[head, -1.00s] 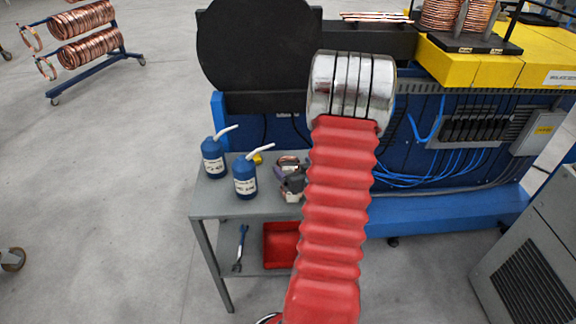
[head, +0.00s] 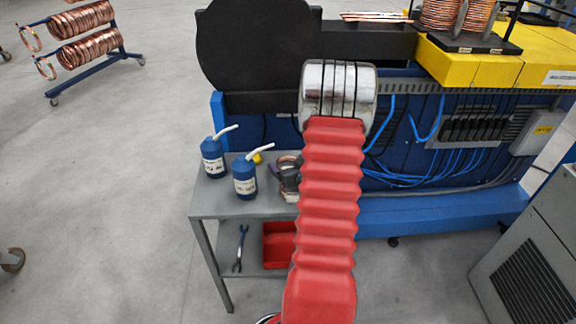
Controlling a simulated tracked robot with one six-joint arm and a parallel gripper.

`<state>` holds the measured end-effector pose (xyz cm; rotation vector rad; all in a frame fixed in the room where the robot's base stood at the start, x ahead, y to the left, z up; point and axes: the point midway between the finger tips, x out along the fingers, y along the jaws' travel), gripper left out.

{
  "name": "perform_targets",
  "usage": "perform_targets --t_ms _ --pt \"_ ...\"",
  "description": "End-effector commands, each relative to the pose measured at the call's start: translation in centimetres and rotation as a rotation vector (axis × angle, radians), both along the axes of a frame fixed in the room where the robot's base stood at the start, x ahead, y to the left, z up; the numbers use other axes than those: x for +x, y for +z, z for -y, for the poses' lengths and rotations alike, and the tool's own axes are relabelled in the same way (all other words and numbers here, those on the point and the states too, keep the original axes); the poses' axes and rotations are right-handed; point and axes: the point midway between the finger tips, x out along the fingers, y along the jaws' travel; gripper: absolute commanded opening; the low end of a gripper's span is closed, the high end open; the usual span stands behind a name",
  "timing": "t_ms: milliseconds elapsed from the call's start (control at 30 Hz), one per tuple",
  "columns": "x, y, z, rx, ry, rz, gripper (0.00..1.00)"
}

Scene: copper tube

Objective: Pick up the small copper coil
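A small copper coil (head: 287,159) shows only in part on the grey table, left of my red arm. A dark grey part that looks like my gripper (head: 288,181) is right at the coil and covers some of it. The arm hides the rest of the gripper, so I cannot tell whether its fingers are open or shut, or whether they touch the coil.
Two blue bottles with white spouts (head: 245,176) stand on the grey table (head: 215,204), left of the coil. A small yellow thing (head: 257,158) lies behind them. A red bin (head: 277,245) and a tool (head: 241,250) are on the lower shelf. A blue machine stands behind.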

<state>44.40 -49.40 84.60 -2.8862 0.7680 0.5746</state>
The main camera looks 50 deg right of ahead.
Motion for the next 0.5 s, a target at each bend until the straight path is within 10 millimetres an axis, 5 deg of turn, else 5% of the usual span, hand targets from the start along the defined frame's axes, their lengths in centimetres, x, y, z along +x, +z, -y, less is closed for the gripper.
perform_targets --t_ms 500 --pt "0.00 0.00 -0.01 0.000 0.000 0.000 0.49"
